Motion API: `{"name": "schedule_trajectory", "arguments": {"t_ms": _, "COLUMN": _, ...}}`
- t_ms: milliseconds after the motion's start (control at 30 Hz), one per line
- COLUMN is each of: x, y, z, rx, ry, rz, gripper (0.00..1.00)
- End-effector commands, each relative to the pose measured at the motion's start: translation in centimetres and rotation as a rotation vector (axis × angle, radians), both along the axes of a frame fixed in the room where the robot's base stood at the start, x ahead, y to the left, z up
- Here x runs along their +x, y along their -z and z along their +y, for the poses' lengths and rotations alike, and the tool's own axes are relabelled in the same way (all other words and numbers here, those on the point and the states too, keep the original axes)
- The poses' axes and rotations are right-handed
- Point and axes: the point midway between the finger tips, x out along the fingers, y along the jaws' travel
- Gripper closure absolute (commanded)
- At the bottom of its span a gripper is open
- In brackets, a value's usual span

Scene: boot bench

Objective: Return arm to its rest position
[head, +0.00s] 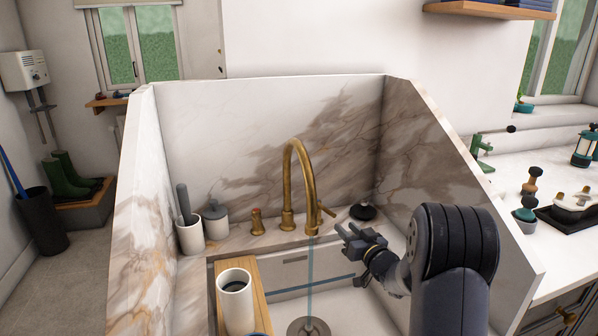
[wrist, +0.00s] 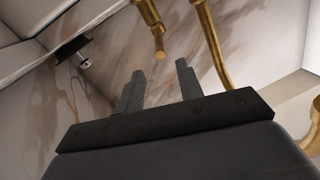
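My gripper (head: 352,236) is over the right part of the sink basin, to the right of the brass faucet (head: 288,190). In the wrist view its two dark fingers (wrist: 160,82) stand apart with nothing between them, so it is open and empty. My dark arm reaches in from the lower right in the head view. The brass faucet also shows close beyond the fingers in the wrist view (wrist: 215,45). A thin bluish stream (head: 310,270) runs straight down from the spout towards the round drain (head: 309,327).
Marble walls (head: 270,120) enclose the sink at the back and sides. A white cup (head: 235,298) stands on a wooden board (head: 262,290) at the left. A white holder (head: 190,236), a grey jar (head: 215,222) and a black round object (head: 363,211) stand on the back ledge.

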Motion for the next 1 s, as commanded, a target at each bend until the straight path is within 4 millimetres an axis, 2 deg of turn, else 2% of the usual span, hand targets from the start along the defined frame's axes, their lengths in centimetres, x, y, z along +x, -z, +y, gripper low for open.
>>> {"name": "schedule_trajectory", "arguments": {"t_ms": 200, "x": 3.7, "y": 0.0, "z": 1.4, "rx": -0.001, "ry": -0.003, "rz": -0.001, "gripper": 0.65}}
{"name": "schedule_trajectory", "arguments": {"t_ms": 500, "x": 8.0, "y": 0.0, "z": 3.1, "rx": 0.0, "ry": -0.001, "rz": 0.001, "gripper": 0.65}}
{"name": "schedule_trajectory", "arguments": {"t_ms": 1000, "x": 7.9, "y": 0.0, "z": 3.5, "rx": 0.0, "ry": 0.056, "rz": -0.002, "gripper": 0.65}}
